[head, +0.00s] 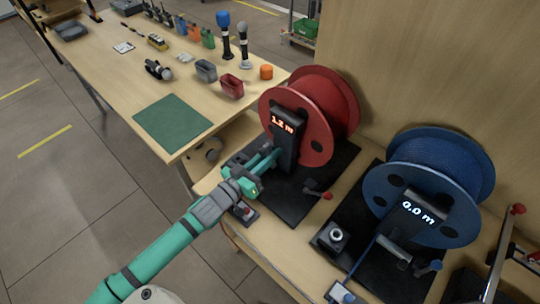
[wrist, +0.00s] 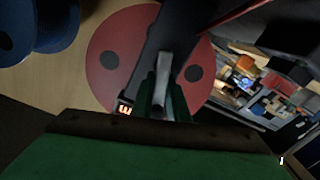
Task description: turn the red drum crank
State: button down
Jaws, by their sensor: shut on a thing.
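The red drum (head: 315,115) stands on a black base, and the display on its dark post (head: 285,140) reads 1.2 m. A short crank-like arm with a red knob (head: 327,196) sticks out at the base's front right. My gripper (head: 274,157) is left of that knob and apart from it, close to the post. In the wrist view, the fingers (wrist: 163,98) are shut on a light grey part (wrist: 165,68) in front of the red drum face (wrist: 110,55). I cannot tell whether this grey part belongs to the crank; most of it is hidden.
A blue drum (head: 430,185) reading 0.0 m stands close on the right. A wooden table (head: 105,75) with a green mat (head: 172,122), microphones and small bins lies behind to the left. A wooden wall (head: 420,60) rises behind the drums. The floor at left is clear.

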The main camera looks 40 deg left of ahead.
jog(key=shift+d+f+m, duration=0.1)
jog(key=shift+f+m, duration=0.2)
jog(key=shift+f, duration=0.25)
jog(key=m, duration=0.5)
jog(key=shift+s+d, duration=0.1)
jog(key=shift+d, duration=0.2)
jog(key=m, duration=0.6)
jog(key=shift+d+f+m, duration=0.2)
jog(key=shift+d+m, duration=0.1)
jog(key=shift+m, duration=0.1)
jog(key=m, duration=0.5)
jog(key=shift+d+f, duration=0.1)
jog(key=shift+f, duration=0.1)
jog(key=shift+a+m, duration=0.2)
jog(key=shift+m, duration=1.7)
jog(key=c, duration=1.7)
grip_release()
jog(key=shift+d, duration=0.2)
jog(key=shift+s+a, duration=0.15)
jog(key=shift+s, duration=1.65)
jog(key=shift+s+a, duration=0.15)
jog(key=shift+s, duration=1.65)
jog(key=shift+s+a, duration=0.15)
jog(key=shift+s, duration=1.65)
